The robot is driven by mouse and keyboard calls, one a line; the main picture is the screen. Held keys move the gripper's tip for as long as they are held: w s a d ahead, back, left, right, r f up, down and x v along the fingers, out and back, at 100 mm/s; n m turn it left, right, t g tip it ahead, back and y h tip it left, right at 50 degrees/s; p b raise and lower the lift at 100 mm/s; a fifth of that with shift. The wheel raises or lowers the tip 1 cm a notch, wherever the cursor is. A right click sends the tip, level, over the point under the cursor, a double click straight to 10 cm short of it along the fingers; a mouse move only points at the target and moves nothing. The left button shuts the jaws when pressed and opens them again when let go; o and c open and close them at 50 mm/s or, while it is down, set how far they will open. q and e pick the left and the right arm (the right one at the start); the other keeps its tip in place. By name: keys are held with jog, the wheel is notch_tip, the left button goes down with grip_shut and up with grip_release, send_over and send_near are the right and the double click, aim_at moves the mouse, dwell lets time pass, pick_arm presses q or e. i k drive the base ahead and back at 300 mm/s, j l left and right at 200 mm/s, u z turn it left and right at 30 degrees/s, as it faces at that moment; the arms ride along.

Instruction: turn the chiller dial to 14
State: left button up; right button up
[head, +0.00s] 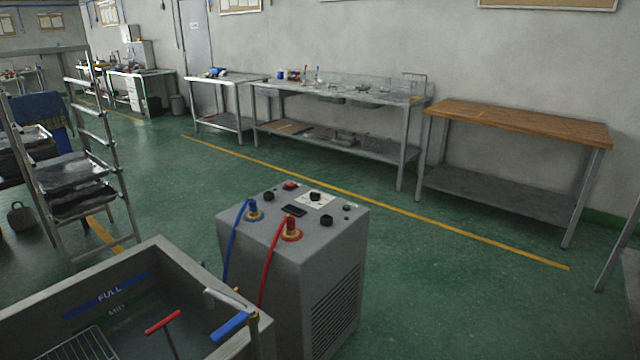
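The chiller (335,270) is a grey box on the floor in the lower middle of the head view. Its top carries several black knobs. One knob (315,196) sits on a white label plate (324,203) at the back; it looks like the dial, but its markings and setting are too small to read. Another black knob (327,221) is at the front right, and one more (268,196) is at the back left. A dark display (294,210) shows no readable value. Neither of my grippers is in view.
A blue hose (236,235) and a red hose (272,262) run from the chiller top toward a grey tank (170,262) at the lower left. A rack (98,140) stands left. A wooden-topped table (520,122) and sink bench (340,95) line the wall. Green floor right of the chiller is clear.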

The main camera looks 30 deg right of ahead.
aim_at(314, 197)
jog(key=i+l+z, duration=0.1)
jog(key=l, duration=0.4)
jog(key=i+l+z, duration=0.1)
jog(key=i+l, duration=0.45)
jog(key=l, duration=0.35)
jog(key=i+l+z, duration=0.15)
jog(key=l, duration=0.3)
jog(key=i, duration=0.1)
